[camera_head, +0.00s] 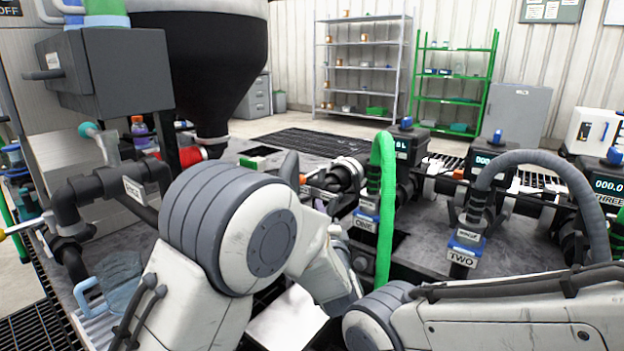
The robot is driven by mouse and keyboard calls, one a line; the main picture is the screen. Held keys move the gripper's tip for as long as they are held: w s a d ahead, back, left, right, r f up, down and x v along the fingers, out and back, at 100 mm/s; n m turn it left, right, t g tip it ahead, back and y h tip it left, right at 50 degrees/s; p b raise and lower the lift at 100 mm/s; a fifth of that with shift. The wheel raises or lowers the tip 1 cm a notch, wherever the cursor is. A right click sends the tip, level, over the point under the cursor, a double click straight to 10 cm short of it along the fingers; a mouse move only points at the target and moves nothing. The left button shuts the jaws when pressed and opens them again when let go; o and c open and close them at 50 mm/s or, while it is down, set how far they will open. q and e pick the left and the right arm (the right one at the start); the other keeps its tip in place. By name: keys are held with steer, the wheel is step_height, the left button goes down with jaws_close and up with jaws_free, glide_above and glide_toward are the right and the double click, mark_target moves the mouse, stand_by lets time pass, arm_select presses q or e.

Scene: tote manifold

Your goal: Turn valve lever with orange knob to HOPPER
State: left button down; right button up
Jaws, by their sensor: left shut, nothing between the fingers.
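A small yellow-orange knob (3,236) shows at the left edge on a pale rod beside the black pipes (75,205); the picture's edge cuts it off. I cannot tell which way its lever points, and no HOPPER mark is readable. A lever with a teal knob (88,129) stands above the pipes. My left arm crosses the middle, and its wrist hides much of the bench. My left gripper (290,168) shows only in part as a dark grey tip behind the arm. It is shut and empty, well right of the orange knob. My right gripper is out of view.
A black hopper cone (210,65) hangs at the back left beside a grey box (105,70). A green hose (384,200) and a grey hose (545,158) arch over couplings labelled ONE and TWO. My right arm lies across the lower right. Shelves stand far behind.

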mark_target(309, 177)
arm_select(q)
steer(key=w+b, duration=0.1)
steer(key=w, duration=0.2)
steer(key=w+a+r+b, duration=0.1)
steer(key=w, duration=0.3)
steer(key=w+b, duration=0.1)
steer(key=w, duration=0.2)
steer(key=shift+w+a+r, duration=0.15)
steer(key=shift+w+r, duration=0.05)
steer(key=shift+w+a+r+p, duration=0.15)
steer(key=shift+a+r+p, duration=0.2)
steer(key=shift+p, duration=0.7)
steer(key=shift+a+f, duration=0.2)
steer(key=shift+f, duration=0.1)
